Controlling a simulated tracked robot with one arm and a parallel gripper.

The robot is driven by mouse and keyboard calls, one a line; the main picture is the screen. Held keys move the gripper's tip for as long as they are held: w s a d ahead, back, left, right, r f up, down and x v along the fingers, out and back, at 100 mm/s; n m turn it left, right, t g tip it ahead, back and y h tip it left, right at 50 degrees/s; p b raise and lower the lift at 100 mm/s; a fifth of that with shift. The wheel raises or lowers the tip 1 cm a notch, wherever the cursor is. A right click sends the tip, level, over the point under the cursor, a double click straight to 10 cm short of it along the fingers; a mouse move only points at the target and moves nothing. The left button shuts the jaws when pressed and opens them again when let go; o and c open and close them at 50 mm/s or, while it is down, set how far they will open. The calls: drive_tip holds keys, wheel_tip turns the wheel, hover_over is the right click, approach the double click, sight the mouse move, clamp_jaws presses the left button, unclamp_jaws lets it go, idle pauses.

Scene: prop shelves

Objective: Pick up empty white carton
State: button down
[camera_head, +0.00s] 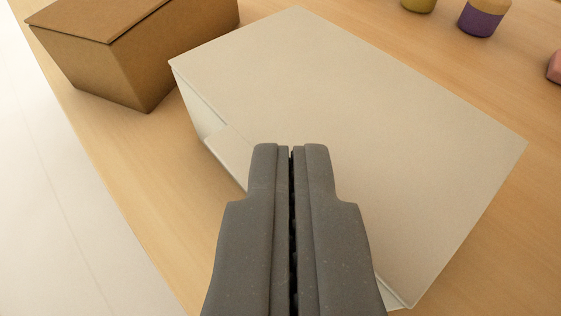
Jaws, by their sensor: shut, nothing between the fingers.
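A white carton (340,85) with a flat, closed-looking top sits on a wooden surface in the middle of the view. A flap or seam shows on its left side. My gripper (291,150) points at the carton from the bottom of the picture. Its two grey fingers are shut together with nothing between them. The fingers overlap the carton's near left edge and hide part of its top and side. I cannot tell whether they touch it. The carton's inside is not visible.
A brown cardboard box (110,65) stands at the upper left, close to the carton. At the upper right are a purple container (482,20), a yellow-green item (418,4) and a pink item (555,67). The wooden surface (165,185) is bare along its left edge.

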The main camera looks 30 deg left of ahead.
sight(288, 112)
drive_tip(key=w+a, duration=0.1)
drive_tip(key=w, duration=0.1)
drive_tip(key=w+a+b, duration=0.2)
drive_tip(key=w, duration=0.1)
drive_tip(key=shift+w+a+f, duration=0.15)
drive_tip(key=shift+w, duration=0.15)
drive_tip(key=shift+w+f+b, duration=0.2)
drive_tip(key=shift+f+b, duration=0.05)
drive_tip(key=shift+b, duration=0.2)
drive_tip(key=shift+f, duration=0.25)
drive_tip(key=shift+s, duration=0.1)
drive_tip(key=shift+a+f+p, duration=0.1)
drive_tip(key=shift+f+p, duration=0.2)
